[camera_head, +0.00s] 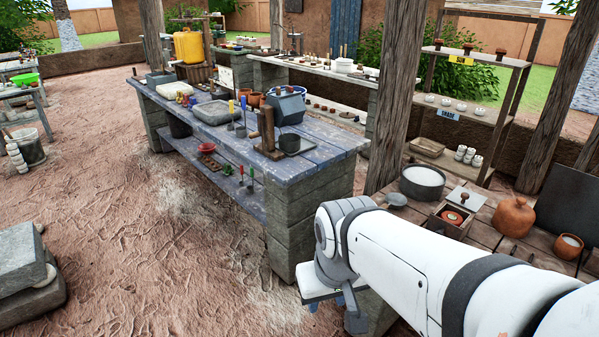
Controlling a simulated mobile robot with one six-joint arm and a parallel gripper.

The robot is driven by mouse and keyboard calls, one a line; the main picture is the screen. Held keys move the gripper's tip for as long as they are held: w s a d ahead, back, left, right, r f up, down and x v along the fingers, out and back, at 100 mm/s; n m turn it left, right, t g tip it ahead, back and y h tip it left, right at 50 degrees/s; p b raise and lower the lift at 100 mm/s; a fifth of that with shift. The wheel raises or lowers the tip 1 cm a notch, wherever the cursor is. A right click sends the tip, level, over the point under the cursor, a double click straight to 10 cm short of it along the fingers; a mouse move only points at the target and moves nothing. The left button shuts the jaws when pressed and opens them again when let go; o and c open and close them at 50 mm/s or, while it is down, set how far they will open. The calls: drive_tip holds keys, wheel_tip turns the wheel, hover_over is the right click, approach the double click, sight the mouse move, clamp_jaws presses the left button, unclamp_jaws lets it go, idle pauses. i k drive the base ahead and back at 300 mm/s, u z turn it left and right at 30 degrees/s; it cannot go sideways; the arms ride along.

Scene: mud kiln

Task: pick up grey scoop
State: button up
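A small grey rounded piece (397,199), which looks like the grey scoop, lies on the wooden table at the right, just left of a grey bowl of white material. Part of it may be hidden behind my arm. My gripper (336,310) hangs at the end of my white arm, low in the middle of the view, to the left of and nearer than the scoop. It appears apart from the scoop.
The wooden table (480,222) also holds the bowl (422,183), a box with an orange disc (452,217), a clay jug (513,217) and a small cup (568,246). A wooden post (397,90) stands behind. A cluttered blue-grey workbench (313,160) is at centre.

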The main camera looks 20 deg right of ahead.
sight(396, 201)
drive_tip(key=z, duration=0.15)
drive_tip(key=i, duration=1.4)
drive_tip(key=z, duration=0.75)
drive_tip(key=k, duration=0.75)
drive_tip(key=z, duration=0.2)
drive_tip(key=i, duration=0.8)
drive_tip(key=u, duration=0.15)
